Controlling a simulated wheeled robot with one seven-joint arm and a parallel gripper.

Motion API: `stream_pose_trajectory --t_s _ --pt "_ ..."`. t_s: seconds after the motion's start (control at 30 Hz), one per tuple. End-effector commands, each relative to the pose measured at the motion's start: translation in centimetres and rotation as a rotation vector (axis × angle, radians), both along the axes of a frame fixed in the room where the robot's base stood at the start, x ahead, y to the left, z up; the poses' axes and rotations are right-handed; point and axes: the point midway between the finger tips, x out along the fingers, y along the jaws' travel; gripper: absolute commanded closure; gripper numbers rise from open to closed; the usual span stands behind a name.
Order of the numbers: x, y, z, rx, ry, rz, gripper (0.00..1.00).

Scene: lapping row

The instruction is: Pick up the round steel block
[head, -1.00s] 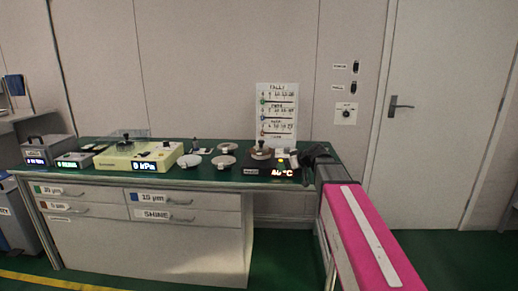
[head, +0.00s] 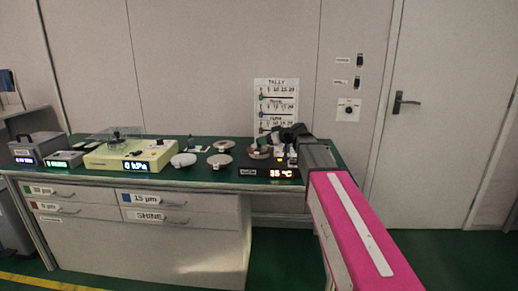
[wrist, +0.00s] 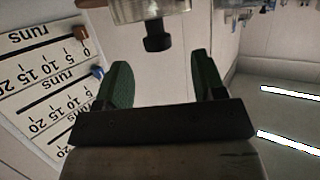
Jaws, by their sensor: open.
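What looks like the round steel block (head: 259,153) sits on the black hot plate (head: 262,172) at the right end of the green bench, partly hidden by my gripper. In the wrist view a pale, shiny round body with a black knob (wrist: 157,42) shows at the top edge, cut off by the frame; it appears to be this block. My gripper (wrist: 163,80) is open, its two green fingers apart with nothing between them. The knob shows beyond the fingertips, roughly in line with the gap. In the head view my gripper (head: 284,134) is small and dark, just above and right of the block.
The tally board (head: 276,105) stands close behind the hot plate. Pale discs (head: 219,161) lie left of the plate. A yellow machine (head: 130,155) with a clear cover and grey instrument boxes (head: 37,147) stand farther left. The door (head: 430,120) is at right.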

Motion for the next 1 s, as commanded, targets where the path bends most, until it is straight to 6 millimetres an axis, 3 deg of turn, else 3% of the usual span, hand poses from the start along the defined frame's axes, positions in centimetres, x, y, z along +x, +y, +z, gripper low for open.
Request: stream_pose_trajectory --t_s 0.47,0.7,0.73,0.9,0.93,1.0 --pt "3.1 3.7 -1.6 0.000 0.001 0.000 0.37" --pt "3.1 4.0 -1.7 0.000 0.000 -0.001 0.37" --pt "3.1 4.0 -1.7 0.000 0.000 -0.001 0.40" --pt "3.1 4.0 -1.7 0.000 0.000 -0.001 0.95" --pt "3.1 4.0 -1.7 0.000 0.000 -0.001 1.00" --pt "3.1 4.0 -1.6 0.002 -0.001 -0.001 1.00"
